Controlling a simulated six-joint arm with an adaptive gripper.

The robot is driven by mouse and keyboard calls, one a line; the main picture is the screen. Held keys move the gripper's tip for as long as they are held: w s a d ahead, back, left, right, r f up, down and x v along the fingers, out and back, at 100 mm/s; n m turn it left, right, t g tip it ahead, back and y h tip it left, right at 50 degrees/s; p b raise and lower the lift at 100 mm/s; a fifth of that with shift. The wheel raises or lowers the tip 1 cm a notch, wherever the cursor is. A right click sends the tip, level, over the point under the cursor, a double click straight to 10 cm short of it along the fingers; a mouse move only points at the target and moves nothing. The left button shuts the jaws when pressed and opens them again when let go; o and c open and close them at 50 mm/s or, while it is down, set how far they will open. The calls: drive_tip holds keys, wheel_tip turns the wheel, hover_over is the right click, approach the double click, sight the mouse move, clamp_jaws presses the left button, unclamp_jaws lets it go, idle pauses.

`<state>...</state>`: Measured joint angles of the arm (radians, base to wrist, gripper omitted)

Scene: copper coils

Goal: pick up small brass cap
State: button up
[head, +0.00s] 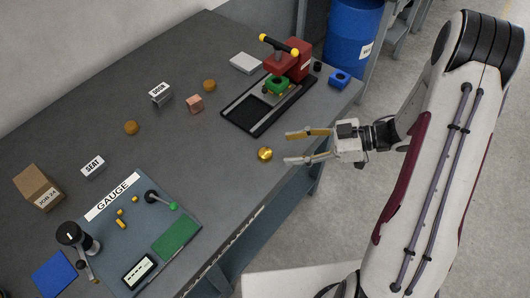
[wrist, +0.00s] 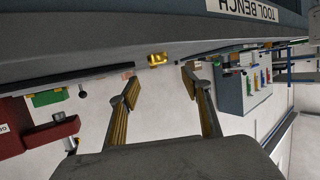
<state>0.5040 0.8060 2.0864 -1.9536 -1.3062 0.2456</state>
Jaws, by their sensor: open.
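The small brass cap (head: 265,154) sits on the grey bench (head: 190,135), near its front edge. My gripper (head: 287,148) is open and empty to the right of the cap, its two fingers pointing left toward it. The fingertips are close to the cap but do not enclose it. In the wrist view the cap (wrist: 157,59) appears beyond the gap between the open fingertips (wrist: 158,85). The exact height of the fingers above the bench is hard to tell.
A red press (head: 290,62) with a green block (head: 277,84) stands on a black tray (head: 250,121) behind the gripper. A blue block (head: 340,79) lies near it. A gauge board (head: 125,225) lies at the left. The bench around the cap is clear.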

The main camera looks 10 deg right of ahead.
sight(268, 152)
drive_tip(key=shift+x, duration=1)
drive_tip(key=shift+a, duration=0.1)
drive_tip(key=shift+f+x, duration=0.15)
drive_tip(key=shift+x, duration=1.1)
drive_tip(key=shift+f+x, duration=0.15)
drive_tip(key=shift+x, duration=1.15)
drive_tip(key=shift+w, duration=0.1)
drive_tip(key=c, duration=1.2)
